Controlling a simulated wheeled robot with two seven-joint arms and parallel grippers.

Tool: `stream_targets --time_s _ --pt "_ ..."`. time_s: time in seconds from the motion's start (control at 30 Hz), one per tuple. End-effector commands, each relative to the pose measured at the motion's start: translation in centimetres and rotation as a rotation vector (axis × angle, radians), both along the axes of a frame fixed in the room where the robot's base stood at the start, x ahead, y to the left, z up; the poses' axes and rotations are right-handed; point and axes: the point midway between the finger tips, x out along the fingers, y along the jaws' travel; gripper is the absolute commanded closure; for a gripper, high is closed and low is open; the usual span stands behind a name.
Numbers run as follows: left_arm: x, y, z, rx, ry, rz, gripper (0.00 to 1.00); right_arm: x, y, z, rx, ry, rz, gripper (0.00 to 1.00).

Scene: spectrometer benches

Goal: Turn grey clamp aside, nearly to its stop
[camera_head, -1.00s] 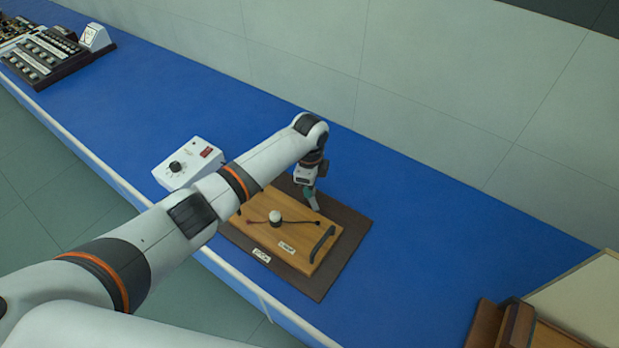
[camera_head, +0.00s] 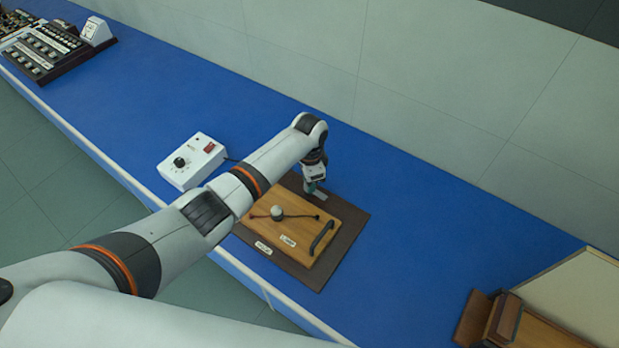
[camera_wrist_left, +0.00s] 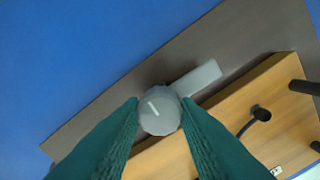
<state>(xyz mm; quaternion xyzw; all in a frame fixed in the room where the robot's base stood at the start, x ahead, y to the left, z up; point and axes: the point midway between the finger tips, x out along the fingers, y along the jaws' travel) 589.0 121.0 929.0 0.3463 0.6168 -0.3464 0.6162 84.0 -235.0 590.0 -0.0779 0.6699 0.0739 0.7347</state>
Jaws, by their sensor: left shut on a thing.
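The grey clamp (camera_wrist_left: 158,113) has a round knob with a pale line on top and a flat arm (camera_wrist_left: 198,79). In the left wrist view the knob sits between the teal fingertips of my left gripper (camera_wrist_left: 159,116), which is shut on it. The clamp's arm points up and right, over the dark base beside the wooden board. In the head view the clamp's arm (camera_head: 320,196) shows just right of my left gripper (camera_head: 310,186), at the board's far edge. My right gripper is not in view.
The wooden board (camera_head: 264,230), with a black handle, pale knob and dark leads, lies on a dark brown base (camera_head: 352,214). A white control box (camera_head: 190,160) stands to the left. A wooden-framed item (camera_head: 490,318) is at lower right. The blue bench beyond is clear.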

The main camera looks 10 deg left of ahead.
Motion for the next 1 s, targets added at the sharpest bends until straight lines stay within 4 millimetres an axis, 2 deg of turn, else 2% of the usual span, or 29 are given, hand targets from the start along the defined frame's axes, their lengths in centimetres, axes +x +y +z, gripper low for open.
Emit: stream_targets --time_s 0.4,0.43,0.53,0.57,0.87,1.0 --pt "0.1 0.0 0.1 0.002 -0.003 0.006 0.94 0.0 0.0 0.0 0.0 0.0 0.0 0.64" --pt "0.1 0.0 0.1 0.002 -0.003 0.006 0.68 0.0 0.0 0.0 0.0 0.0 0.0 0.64" --pt "0.1 0.0 0.1 0.0 -0.002 0.006 0.52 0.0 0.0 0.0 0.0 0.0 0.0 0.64" --pt "0.1 0.0 0.1 0.001 -0.002 0.006 0.5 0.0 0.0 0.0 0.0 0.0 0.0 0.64" --pt "0.0 0.0 0.2 0.0 -0.001 0.005 0.5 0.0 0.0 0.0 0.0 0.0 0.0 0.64" --pt "0.1 0.0 1.3 -0.002 -0.003 0.005 0.5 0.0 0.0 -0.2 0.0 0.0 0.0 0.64"
